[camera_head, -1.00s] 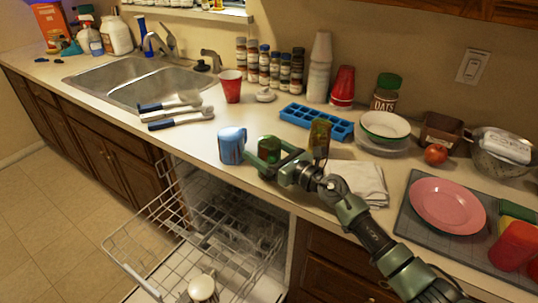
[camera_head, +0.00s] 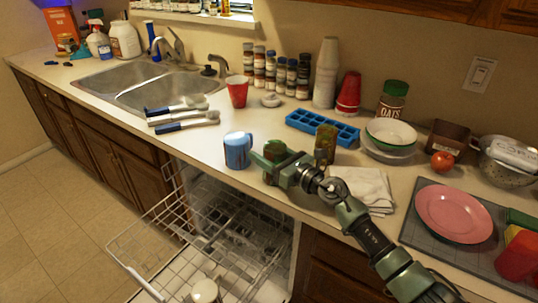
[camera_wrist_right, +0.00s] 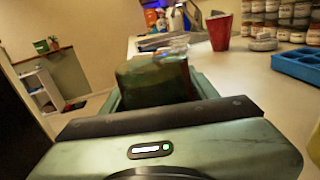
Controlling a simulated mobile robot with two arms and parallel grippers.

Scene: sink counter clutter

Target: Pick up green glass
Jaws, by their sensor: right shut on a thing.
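The green glass (camera_head: 274,151) is at the counter's front edge, to the right of the blue mug. My right gripper (camera_head: 270,163) is shut on it, with a finger on either side. In the right wrist view the dark green glass (camera_wrist_right: 155,82) fills the space between the fingers. Its lower part is hidden by the gripper, and I cannot tell whether its base touches the counter. My left gripper is not in view.
A blue mug (camera_head: 238,150) stands close on the left. An amber-green glass (camera_head: 325,144) stands just behind the gripper's right side, near a blue ice tray (camera_head: 322,128). A folded cloth (camera_head: 364,188) lies to the right. The open dishwasher rack (camera_head: 190,240) is below the edge.

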